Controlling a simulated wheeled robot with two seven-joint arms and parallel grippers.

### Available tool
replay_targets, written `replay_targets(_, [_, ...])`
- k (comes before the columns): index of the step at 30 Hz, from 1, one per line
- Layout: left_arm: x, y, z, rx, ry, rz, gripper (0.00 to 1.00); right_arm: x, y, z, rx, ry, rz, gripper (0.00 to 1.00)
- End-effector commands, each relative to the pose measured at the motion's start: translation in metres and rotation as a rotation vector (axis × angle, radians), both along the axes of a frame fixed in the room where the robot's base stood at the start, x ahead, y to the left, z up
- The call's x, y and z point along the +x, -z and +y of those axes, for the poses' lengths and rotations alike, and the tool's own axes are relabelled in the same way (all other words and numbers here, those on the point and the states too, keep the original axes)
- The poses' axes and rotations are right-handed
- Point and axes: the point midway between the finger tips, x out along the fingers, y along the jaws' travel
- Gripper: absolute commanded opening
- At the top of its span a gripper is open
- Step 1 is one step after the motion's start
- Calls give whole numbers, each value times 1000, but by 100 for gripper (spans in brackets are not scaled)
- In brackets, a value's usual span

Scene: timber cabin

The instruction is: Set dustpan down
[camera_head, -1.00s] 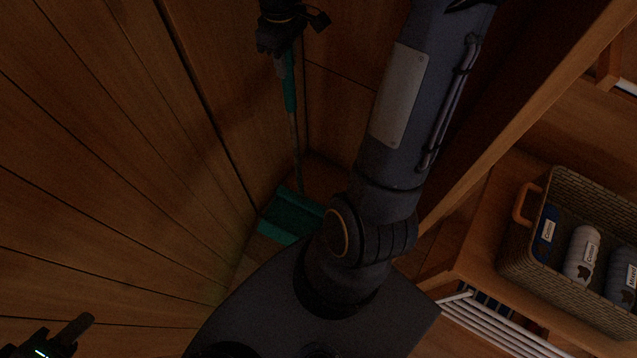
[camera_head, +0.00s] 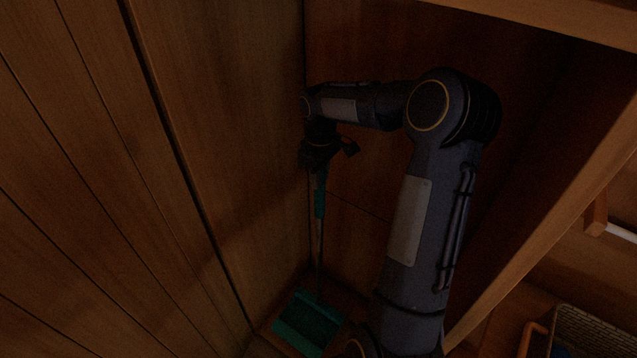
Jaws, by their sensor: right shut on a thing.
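The dustpan (camera_head: 306,322) has a teal pan and a long upright handle with a teal grip (camera_head: 320,200). Its pan is low in the corner between the timber walls, at or close to the floor; I cannot tell whether it touches. My right gripper (camera_head: 318,168) is shut on the top of the handle, above the teal grip. The fingers are dark and their details are hard to make out. My right arm hides part of the area to the right of the pan. My left gripper is not in view.
Timber walls (camera_head: 225,120) close in on the left and behind the dustpan. A wooden post (camera_head: 560,215) slants along the right, beside my right arm. A woven basket (camera_head: 590,335) stands at the lower right. The corner is narrow and dim.

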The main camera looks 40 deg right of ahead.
Motion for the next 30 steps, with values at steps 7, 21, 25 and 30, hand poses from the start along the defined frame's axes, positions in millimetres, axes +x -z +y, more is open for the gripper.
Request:
replay_targets(7, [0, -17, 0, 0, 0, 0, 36, 34, 31, -25, 3, 0, 3, 0])
replay_targets(21, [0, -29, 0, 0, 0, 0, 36, 61, 73, -45, 1, 0, 1, 0])
replay_targets(25, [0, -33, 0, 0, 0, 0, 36, 60, 92, -44, 2, -1, 4, 0])
replay_targets(30, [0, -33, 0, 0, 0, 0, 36, 61, 101, -44, 0, -1, -2, 0])
